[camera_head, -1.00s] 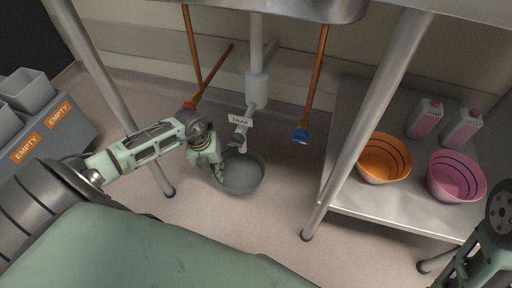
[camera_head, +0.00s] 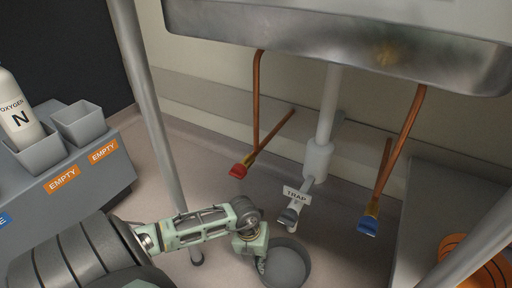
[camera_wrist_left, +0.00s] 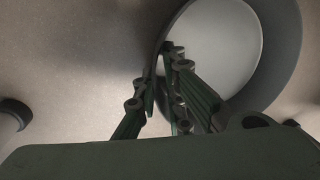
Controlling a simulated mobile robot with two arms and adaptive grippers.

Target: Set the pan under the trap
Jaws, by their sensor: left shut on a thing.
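The grey round pan (camera_head: 287,265) is on or just above the floor below the sink, under and slightly in front of the trap (camera_head: 295,199) with its "TRAP" label. My left gripper (camera_head: 262,262) is at the pan's left side. In the left wrist view the pan (camera_wrist_left: 281,75) fills the upper right, and my left gripper (camera_wrist_left: 165,65) is shut on its rim, one finger on each side of the wall. Whether the pan's base touches the floor cannot be told. My right gripper is not in view.
Copper pipes with a red valve (camera_head: 238,171) and a blue valve (camera_head: 368,226) flank the drain pipe. A grey unit with "EMPTY" bins (camera_head: 78,122) is at left. An orange bowl (camera_head: 488,274) is at lower right.

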